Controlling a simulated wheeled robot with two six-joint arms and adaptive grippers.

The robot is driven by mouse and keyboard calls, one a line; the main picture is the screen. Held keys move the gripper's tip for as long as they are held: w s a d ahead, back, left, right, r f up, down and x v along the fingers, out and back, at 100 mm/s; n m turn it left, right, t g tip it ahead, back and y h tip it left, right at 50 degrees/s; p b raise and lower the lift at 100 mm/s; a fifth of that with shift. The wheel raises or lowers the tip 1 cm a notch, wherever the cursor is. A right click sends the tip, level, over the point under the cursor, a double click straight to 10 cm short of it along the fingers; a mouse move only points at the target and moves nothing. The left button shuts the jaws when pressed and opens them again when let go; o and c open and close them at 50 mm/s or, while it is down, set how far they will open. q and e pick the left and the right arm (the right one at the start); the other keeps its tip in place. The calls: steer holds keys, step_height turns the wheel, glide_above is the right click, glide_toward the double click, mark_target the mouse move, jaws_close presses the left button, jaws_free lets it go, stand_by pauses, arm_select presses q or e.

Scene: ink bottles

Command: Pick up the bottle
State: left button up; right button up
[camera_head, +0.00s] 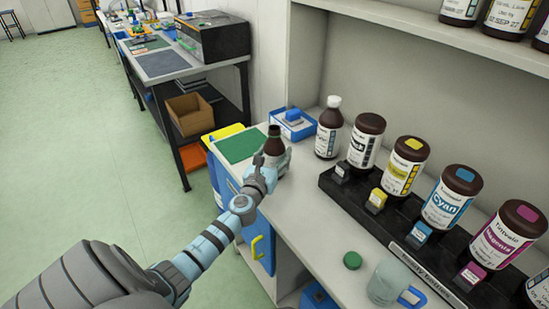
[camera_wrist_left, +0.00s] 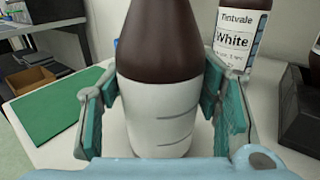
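A brown bottle (camera_head: 274,146) with a dark top and a pale label stands near the left end of the white counter, beside the green mat. My left gripper (camera_head: 274,161) is at this bottle. In the left wrist view the bottle (camera_wrist_left: 163,110) fills the middle, with the fingers of the gripper (camera_wrist_left: 160,105) on its two sides. Whether both pads press on it cannot be told. Its base is hidden behind the gripper. My right gripper is not in view.
A white-capped bottle labelled White (camera_wrist_left: 240,38) stands just right; it also shows in the head view (camera_head: 328,131). A black rack (camera_head: 385,215) holds several labelled bottles. A green cap (camera_head: 352,260) and a mug (camera_head: 385,285) are nearer. The green mat (camera_head: 240,146) lies clear at left.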

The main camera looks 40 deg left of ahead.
arm_select(q)
steer(key=c, duration=0.9)
steer(key=shift+r, duration=0.15)
